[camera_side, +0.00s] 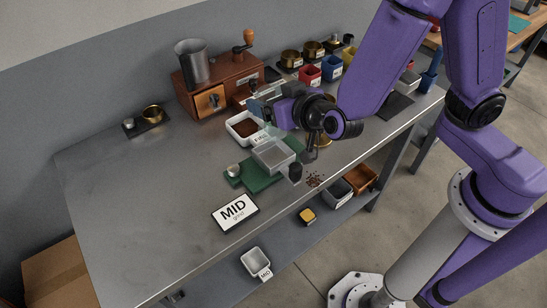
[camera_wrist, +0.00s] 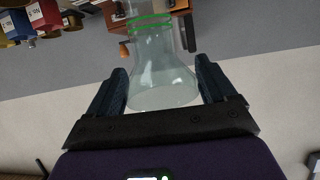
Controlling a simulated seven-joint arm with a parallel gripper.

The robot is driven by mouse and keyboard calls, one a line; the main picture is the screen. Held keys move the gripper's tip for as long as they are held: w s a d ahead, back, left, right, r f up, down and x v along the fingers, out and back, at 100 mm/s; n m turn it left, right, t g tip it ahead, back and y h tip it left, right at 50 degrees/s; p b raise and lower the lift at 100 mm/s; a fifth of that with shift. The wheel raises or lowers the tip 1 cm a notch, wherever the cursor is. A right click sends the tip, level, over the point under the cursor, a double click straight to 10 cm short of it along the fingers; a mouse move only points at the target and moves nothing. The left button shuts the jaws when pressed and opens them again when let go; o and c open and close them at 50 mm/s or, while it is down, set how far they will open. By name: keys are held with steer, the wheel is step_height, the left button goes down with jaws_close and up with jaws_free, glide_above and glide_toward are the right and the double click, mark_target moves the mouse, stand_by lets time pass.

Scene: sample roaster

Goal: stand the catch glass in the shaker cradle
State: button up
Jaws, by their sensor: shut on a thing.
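The catch glass (camera_wrist: 158,65) is a clear flask with green rings round its neck. In the wrist view it sits between the two dark fingers of my gripper (camera_wrist: 165,88), which is shut on it. In the side view my gripper (camera_side: 260,106) is over the bench beside the wooden grinder, and the glass is too small and faint there to make out well. A green base (camera_side: 262,184) with a square grey tray (camera_side: 273,153) and a round metal knob stands in front of my gripper. It may be the shaker cradle; I cannot tell for sure.
A white tray of brown grounds (camera_side: 235,124) lies just below my gripper. The wooden grinder (camera_side: 222,85) stands behind. Coloured bins (camera_side: 331,66) stand at the back right.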

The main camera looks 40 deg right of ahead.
steer(key=s+d+r, duration=0.2)
steer(key=s+d, duration=0.4)
steer(key=s, duration=0.6)
steer(key=shift+n, duration=0.4)
steer(key=w+a+f, duration=0.1)
steer(key=w+f, duration=0.2)
steer(key=w, duration=0.1)
steer(key=w+a+f, duration=0.2)
steer(key=w+f, duration=0.1)
steer(key=w, duration=0.1)
steer(key=w+a+f, duration=0.2)
steer(key=w+f, duration=0.1)
steer(key=w, duration=0.1)
steer(key=shift+w+a+f, duration=0.2)
steer(key=shift+w+f, duration=0.1)
steer(key=shift+w, duration=0.1)
steer(key=shift+f, duration=1.55)
steer(key=shift+f, duration=0.15)
steer(key=o, duration=1)
steer(key=v, duration=1.2)
steer(key=shift+d+r, duration=0.1)
steer(key=shift+r, duration=0.1)
